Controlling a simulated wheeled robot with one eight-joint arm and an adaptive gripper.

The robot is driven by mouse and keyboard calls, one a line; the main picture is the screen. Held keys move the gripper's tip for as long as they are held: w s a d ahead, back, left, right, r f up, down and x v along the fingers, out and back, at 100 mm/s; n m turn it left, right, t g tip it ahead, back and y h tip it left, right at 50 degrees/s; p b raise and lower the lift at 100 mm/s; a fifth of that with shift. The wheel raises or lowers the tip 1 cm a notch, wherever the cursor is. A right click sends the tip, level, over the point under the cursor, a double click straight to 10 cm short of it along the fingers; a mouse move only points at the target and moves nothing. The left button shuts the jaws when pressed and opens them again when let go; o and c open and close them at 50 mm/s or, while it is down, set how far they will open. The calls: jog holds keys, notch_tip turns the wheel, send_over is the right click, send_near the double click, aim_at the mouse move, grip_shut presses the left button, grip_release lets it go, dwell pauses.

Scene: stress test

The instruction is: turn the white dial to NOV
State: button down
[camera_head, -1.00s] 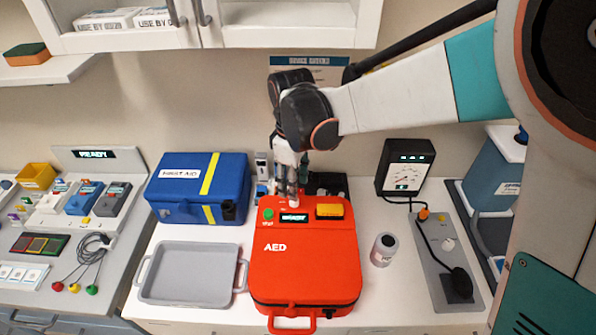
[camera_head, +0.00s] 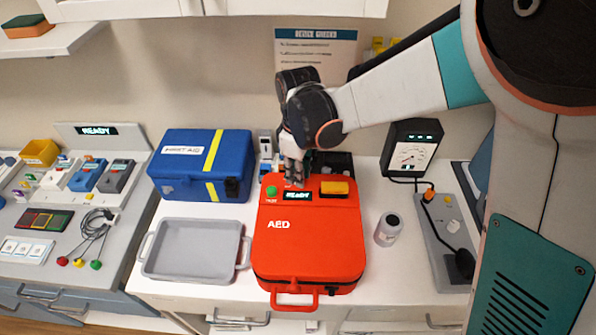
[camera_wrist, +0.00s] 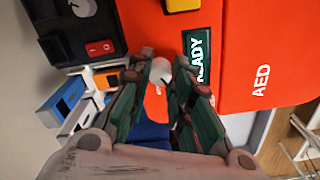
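A small white knob, the likely white dial (camera_wrist: 160,70), shows in the wrist view on the red AED case (camera_head: 310,235), beside its READY display (camera_head: 298,196). My gripper (camera_head: 294,182) points down over the back edge of the case and hides the knob in the head view. In the wrist view my gripper's fingertips (camera_wrist: 158,68) are a little apart, one on each side of the knob. I cannot tell whether they touch it. No month marks can be read around it.
A yellow button (camera_head: 335,187) and green button (camera_head: 271,191) flank the display. A black unit with a red switch (camera_wrist: 100,47) stands behind the case. The blue first aid box (camera_head: 170,180), grey tray (camera_head: 190,279) and small jar (camera_head: 388,230) stand nearby.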

jog(key=shift+m, duration=0.3)
jog(key=m, duration=0.3)
jog(key=shift+m, duration=2.6)
jog(key=c, duration=1.4)
grip_release()
jog(key=shift+r, duration=0.1)
